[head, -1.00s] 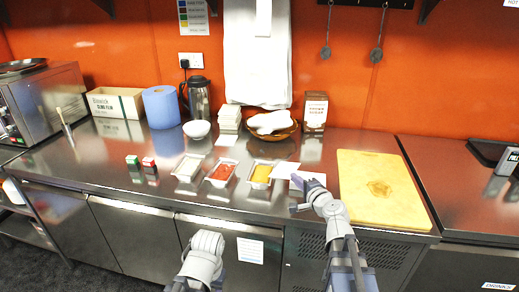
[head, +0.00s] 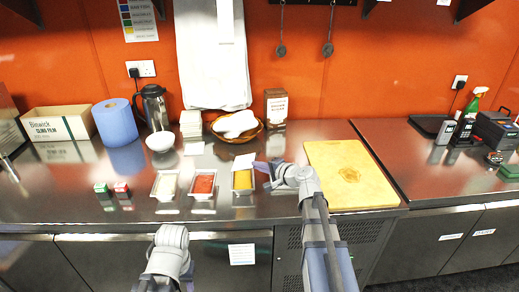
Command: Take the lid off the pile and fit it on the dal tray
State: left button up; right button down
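The dal tray (head: 243,190) is a small steel tray of yellow dal, at the right of a row of three on the steel counter. A thin white lid (head: 243,161) shows just behind and above its back edge, apparently held flat in my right gripper (head: 266,172). The fingertips are small and partly hidden by my wrist. The lid looks apart from the tray, though its height is hard to judge. The pile of pale lids (head: 190,122) stands behind, left of the basket. My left gripper (head: 187,278) is low in front of the counter, its fingers mostly hidden by my arm.
Trays of red (head: 203,184) and pale food (head: 165,186) stand left of the dal. A bowl (head: 160,141), a cloth-filled basket (head: 237,126) and a brown box (head: 276,106) are behind. A cutting board (head: 350,175) lies right. A white card (head: 194,148) lies before the pile.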

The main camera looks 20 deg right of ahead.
pick_arm(q)
notch_tip(320, 180, up, 3)
jog(key=shift+f+p, duration=0.1)
jog(key=shift+p, duration=0.65)
pick_arm(e)
jog(key=shift+w+d+r+n+g+y, duration=0.1)
jog(key=shift+d+r+n+g+y, duration=0.15)
jog(key=shift+r, duration=0.2)
jog(key=shift+w+d+r+n+g+y, duration=0.15)
jog(key=shift+r+n+g, duration=0.1)
jog(key=shift+r, duration=0.2)
pick_arm(q)
jog(key=shift+f, duration=0.2)
pick_arm(e)
jog(key=shift+f, duration=0.2)
jog(key=shift+w+a+f+b, duration=0.15)
jog(key=shift+w+f+b, duration=0.1)
jog(key=shift+f+b, duration=1)
jog(key=shift+w+a+f+b, duration=0.15)
jog(key=shift+w+f+b, duration=0.15)
jog(key=shift+f+b, duration=0.95)
jog(key=shift+w+a+f+b, duration=0.15)
jog(key=shift+w+f+b, duration=0.1)
jog(key=shift+f+b, duration=1)
pick_arm(q)
notch_tip(320, 180, down, 7)
jog(key=shift+f, duration=0.15)
pick_arm(e)
jog(key=shift+r, duration=0.1)
